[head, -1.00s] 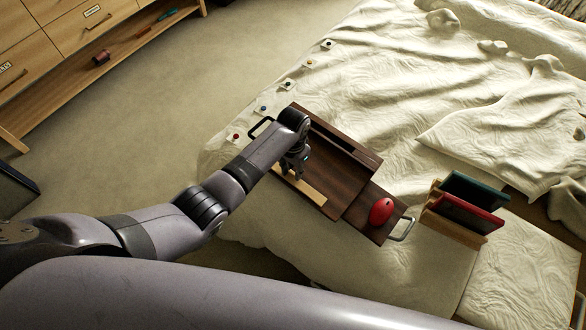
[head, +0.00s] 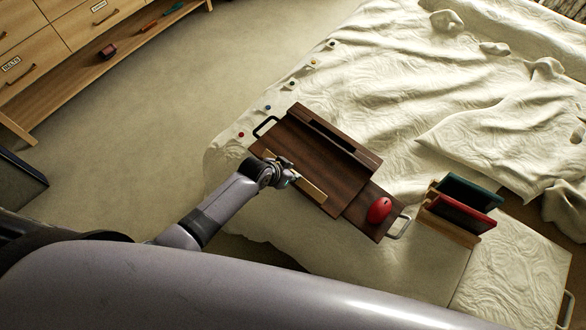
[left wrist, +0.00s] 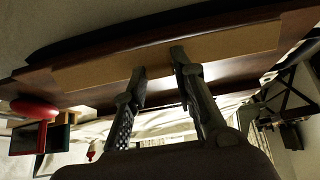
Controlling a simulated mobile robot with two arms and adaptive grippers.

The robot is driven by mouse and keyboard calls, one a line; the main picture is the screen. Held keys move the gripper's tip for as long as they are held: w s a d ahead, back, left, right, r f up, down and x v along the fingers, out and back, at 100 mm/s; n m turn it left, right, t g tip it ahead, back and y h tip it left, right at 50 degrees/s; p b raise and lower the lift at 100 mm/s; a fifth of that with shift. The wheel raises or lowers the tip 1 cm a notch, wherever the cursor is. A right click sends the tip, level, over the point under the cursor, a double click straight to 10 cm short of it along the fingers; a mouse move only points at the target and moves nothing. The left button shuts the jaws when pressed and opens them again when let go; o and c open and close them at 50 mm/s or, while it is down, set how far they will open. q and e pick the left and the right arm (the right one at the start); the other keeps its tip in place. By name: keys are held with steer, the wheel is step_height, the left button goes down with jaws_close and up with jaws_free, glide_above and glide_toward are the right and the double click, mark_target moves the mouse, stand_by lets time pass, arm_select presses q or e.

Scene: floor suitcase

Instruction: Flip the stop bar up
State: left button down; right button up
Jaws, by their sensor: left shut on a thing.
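The stop bar (head: 311,191) is a pale wooden strip along the near long edge of the dark brown lap tray (head: 318,153) on the bed. My left gripper (head: 279,175) is at the left part of the bar, shut on it, and covers a piece of it. In the left wrist view the bar (left wrist: 220,42) runs across behind the two fingertips (left wrist: 158,66), which show a gap between them. The bar's exact tilt is hard to tell.
A red mouse (head: 379,210) lies on the tray's right part, near a metal handle (head: 401,227). A wooden rack (head: 447,226) with a green and a red book stands to the right. Small coloured pieces line the bed's left edge. Open carpet (head: 180,110) lies left.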

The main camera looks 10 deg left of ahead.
arm_select(q)
steer(key=s+t+h+b, duration=0.1)
steer(key=t+b, duration=0.2)
steer(key=b, duration=0.2)
steer(key=s+a+f+t+h+b, duration=0.1)
steer(key=t+h+b, duration=0.1)
steer(key=b, duration=0.4)
steer(key=s+f+t+h+b, duration=0.1)
steer(key=t+b, duration=0.2)
steer(key=b, duration=0.2)
steer(key=shift+a+f+t+h+b, duration=0.15)
steer(key=shift+a+t+h+b, duration=0.1)
steer(key=shift+t+h+b, duration=0.15)
steer(key=shift+s+t+h+b, duration=0.1)
steer(key=shift+t+h+b, duration=0.3)
steer(key=shift+b, duration=0.55)
steer(key=shift+r, duration=0.2)
steer(key=c, duration=1.3)
jaws_free()
